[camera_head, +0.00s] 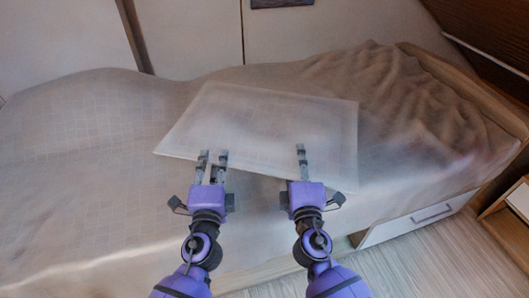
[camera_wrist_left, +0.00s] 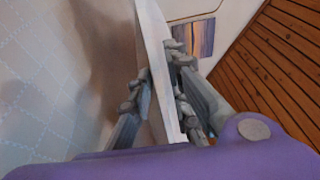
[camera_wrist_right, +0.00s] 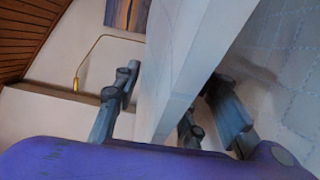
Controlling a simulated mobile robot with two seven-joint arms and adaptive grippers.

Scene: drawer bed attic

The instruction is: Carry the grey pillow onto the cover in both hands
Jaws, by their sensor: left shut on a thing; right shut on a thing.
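The grey pillow (camera_head: 265,125) is a flat, pale, almost see-through slab in the head view, held slightly tilted above the bed. My left gripper (camera_head: 213,155) is shut on its near edge, left of the middle. My right gripper (camera_head: 301,150) is shut on the same edge further right. In the left wrist view the pillow (camera_wrist_left: 155,70) stands between the fingers (camera_wrist_left: 160,95). In the right wrist view the pillow (camera_wrist_right: 180,65) also runs between the fingers (camera_wrist_right: 165,100). The cover (camera_head: 90,150) is a beige, checked cloth spread over the bed. The gap between pillow and cover is hard to judge.
The cover is bunched at the right (camera_head: 400,90). A drawer front (camera_head: 420,220) with a handle is below the bed at the right, and a wooden cabinet (camera_head: 515,205) stands at the right edge. A pale wall is behind the bed.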

